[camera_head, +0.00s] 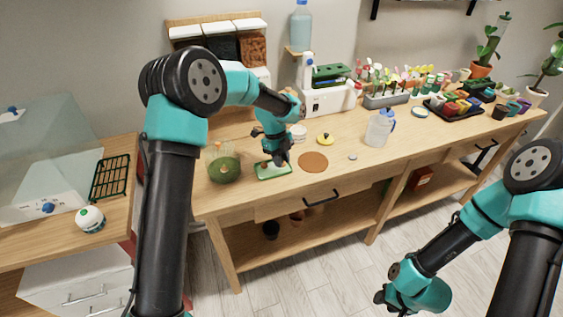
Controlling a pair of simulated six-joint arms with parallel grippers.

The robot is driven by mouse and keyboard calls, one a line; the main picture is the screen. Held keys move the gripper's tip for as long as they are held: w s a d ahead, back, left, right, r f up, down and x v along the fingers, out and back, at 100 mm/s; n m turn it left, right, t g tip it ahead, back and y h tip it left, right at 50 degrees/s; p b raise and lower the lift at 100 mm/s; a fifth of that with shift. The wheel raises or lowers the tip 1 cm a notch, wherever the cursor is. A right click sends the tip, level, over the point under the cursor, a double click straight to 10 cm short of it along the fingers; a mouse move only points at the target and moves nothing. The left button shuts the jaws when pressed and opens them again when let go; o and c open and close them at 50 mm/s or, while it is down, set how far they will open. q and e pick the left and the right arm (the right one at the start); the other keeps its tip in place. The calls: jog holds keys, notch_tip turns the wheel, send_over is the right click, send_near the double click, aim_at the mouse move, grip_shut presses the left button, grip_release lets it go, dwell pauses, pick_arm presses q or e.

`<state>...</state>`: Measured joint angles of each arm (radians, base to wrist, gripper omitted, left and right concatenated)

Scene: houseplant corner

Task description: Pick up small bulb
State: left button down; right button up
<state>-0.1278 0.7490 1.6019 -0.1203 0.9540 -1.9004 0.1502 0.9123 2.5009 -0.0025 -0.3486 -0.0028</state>
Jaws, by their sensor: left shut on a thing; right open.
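My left gripper (281,160) points down just above a shallow green tray (262,177) near the front edge of the wooden bench. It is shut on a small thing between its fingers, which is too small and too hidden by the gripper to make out. I cannot pick out a small bulb clearly anywhere in view. My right gripper (383,302) is open and hangs low in front of the bench, over the floor, well away from the tray.
A green bowl (224,170) stands left of the tray. A brown round mat (313,162), a yellow item (325,139) and a clear jug (378,130) are to the right. A white machine (325,98) stands behind. The bench front right of the mat is fairly clear.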

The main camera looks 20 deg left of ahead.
pick_arm(q)
jog(key=s+d, duration=0.2)
jog(key=s, duration=0.5)
jog(key=s+d+r, duration=0.1)
jog(key=s+d, duration=0.1)
jog(key=s, duration=0.5)
jog(key=shift+s+r, duration=0.2)
jog(key=shift+r, duration=0.05)
